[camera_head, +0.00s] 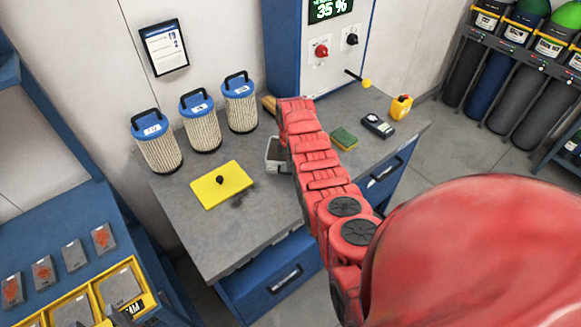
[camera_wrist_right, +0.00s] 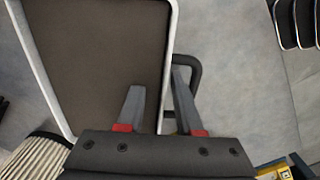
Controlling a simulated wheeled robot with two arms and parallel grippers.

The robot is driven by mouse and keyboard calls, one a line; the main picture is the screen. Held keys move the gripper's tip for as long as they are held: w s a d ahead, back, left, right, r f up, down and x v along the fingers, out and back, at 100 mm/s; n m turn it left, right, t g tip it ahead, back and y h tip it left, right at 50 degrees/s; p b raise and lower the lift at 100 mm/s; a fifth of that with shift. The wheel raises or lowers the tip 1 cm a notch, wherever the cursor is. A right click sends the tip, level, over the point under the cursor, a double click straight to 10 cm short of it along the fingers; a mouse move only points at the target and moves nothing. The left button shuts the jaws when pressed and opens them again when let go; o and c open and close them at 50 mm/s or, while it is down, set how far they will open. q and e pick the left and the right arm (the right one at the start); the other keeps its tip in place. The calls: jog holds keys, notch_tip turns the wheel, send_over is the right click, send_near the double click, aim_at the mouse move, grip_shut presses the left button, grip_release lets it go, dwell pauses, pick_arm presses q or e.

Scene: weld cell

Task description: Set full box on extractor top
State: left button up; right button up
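A box with a pale rim, brown inside to near the rim, fills the upper left of the right wrist view (camera_wrist_right: 95,50). A dark loop handle (camera_wrist_right: 197,72) stands out from its right side. My right gripper (camera_wrist_right: 158,85) is open at that side. Its fingers lie apart, left and right of the rim; contact is unclear. In the head view, a small grey box (camera_head: 277,150), apparently the same one, is partly hidden behind my red right arm, which also hides the gripper. A blue cabinet with a 35 % display (camera_head: 288,45), apparently the extractor, stands behind; its top is out of view.
Several pleated filters (camera_head: 204,130) with blue caps stand along the bench's back. A yellow plate (camera_head: 221,185), a sponge (camera_head: 344,138), a dark meter (camera_head: 377,125) and a yellow bottle (camera_head: 400,107) lie on the grey bench (camera_head: 245,232). Gas cylinders (camera_head: 510,100) stand at right.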

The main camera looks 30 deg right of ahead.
jog(key=shift+r, duration=0.15)
jog(key=shift+w+r, duration=0.1)
jog(key=shift+r, duration=0.15)
notch_tip(320, 180, up, 4)
jog(key=shift+f+b, duration=0.2)
jog(key=shift+b, duration=1)
notch_tip(320, 180, up, 8)
jog(key=p, duration=0.3)
jog(key=shift+p, duration=0.3)
jog(key=shift+f, duration=0.15)
jog(key=shift+s, duration=0.2)
